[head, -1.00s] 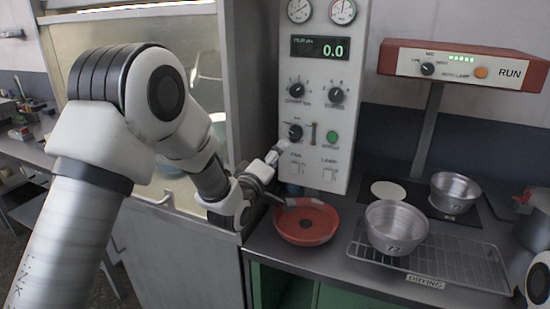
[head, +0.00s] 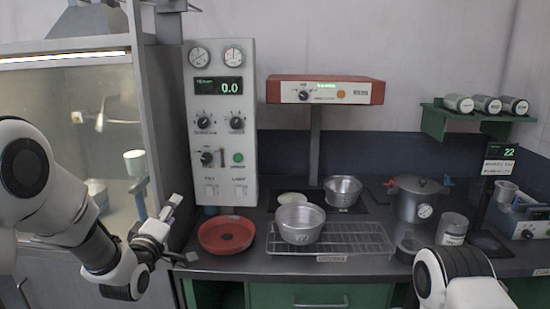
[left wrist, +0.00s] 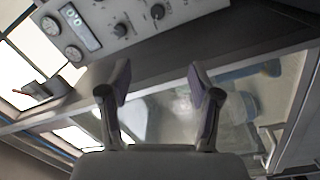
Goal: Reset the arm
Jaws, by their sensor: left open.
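My left gripper (head: 181,230) is at the lower left of the head view, in front of the bench's left end. Its fingers are spread and empty, left of the red pan and apart from it. In the left wrist view my left gripper (left wrist: 158,82) shows two parted fingers with nothing between them. My right arm (head: 460,280) shows only as a white and black link at the bottom right; its gripper is out of view.
The red pan (head: 227,249) stands below the control panel (head: 221,130). A metal bowl (head: 300,238) sits on the drying rack (head: 365,243), with another bowl (head: 342,203) behind. A pressure pot (head: 416,208) stands right. A glass-fronted cabinet (head: 60,90) is left.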

